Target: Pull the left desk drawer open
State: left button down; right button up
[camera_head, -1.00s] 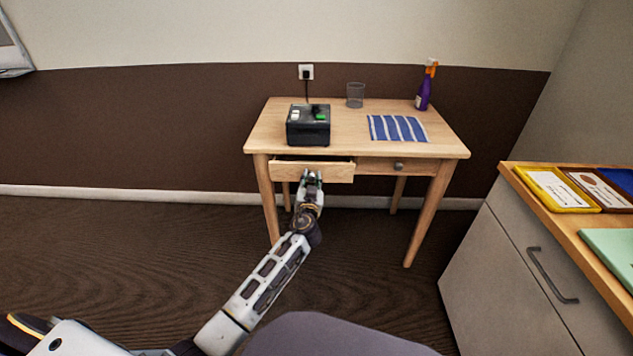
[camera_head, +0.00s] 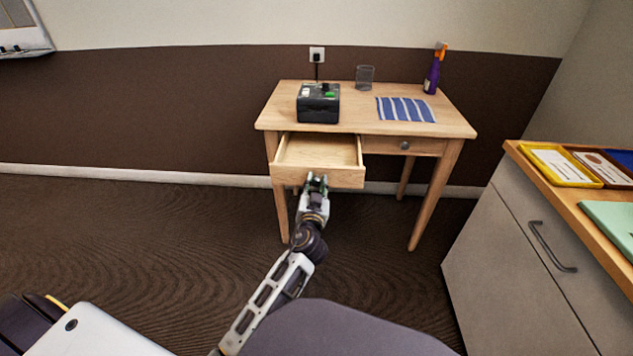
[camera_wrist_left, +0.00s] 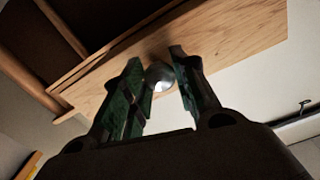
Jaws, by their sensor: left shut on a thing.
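The left desk drawer (camera_head: 318,152) is pulled well out of the wooden desk (camera_head: 368,109), and its inside looks empty. My left gripper (camera_head: 316,182) is at the middle of the drawer front. In the left wrist view my gripper (camera_wrist_left: 160,85) has its two fingers on either side of the round metal knob (camera_wrist_left: 159,76), shut on it. The drawer front (camera_wrist_left: 200,45) fills the upper part of that view. My right gripper is not in view.
A grey cabinet (camera_head: 520,255) with trays on top stands at the right. The floor left of the desk is clear.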

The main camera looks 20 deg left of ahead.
pick_arm(q)
jog(key=shift+s+d+r, duration=0.15)
jog(key=shift+s+d, duration=0.05)
jog(key=shift+s, duration=0.4)
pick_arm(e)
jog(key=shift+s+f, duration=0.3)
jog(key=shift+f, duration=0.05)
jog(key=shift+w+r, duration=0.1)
pick_arm(q)
jog(key=c, duration=1.1)
grip_release()
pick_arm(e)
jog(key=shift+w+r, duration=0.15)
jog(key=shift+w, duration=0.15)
pick_arm(q)
notch_tip(320, 180, up, 10)
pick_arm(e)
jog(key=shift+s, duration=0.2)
